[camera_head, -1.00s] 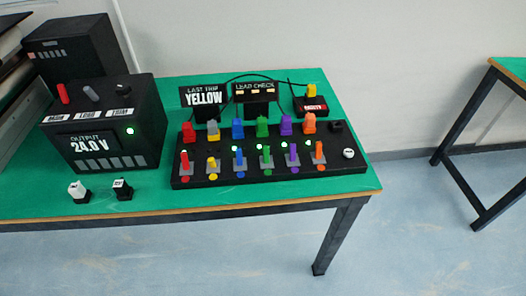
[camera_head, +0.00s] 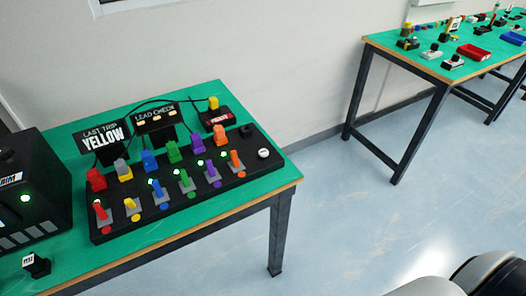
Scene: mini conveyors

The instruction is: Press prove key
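A black control panel (camera_head: 235,183) stands on the green-topped bench, with a row of coloured plugs at its back and a row of coloured levers in front. Small green lights glow by several levers; I see none lit by the yellow lever (camera_head: 131,206). A white round button (camera_head: 264,153) sits at the panel's right end. A small black key with a white labelled top (camera_head: 31,261) stands at the bench's front left. No label reading "prove" is legible, so I cannot tell which is the prove key. Neither gripper is in view.
A sign (camera_head: 106,138) reads "LAST TRIP YELLOW"; beside it is a "LEAD CHECK" sign (camera_head: 155,117). A black box with a red label (camera_head: 218,119) stands behind the panel. A black power unit (camera_head: 30,220) is cut off at left. Another table (camera_head: 425,60) with small items stands at right.

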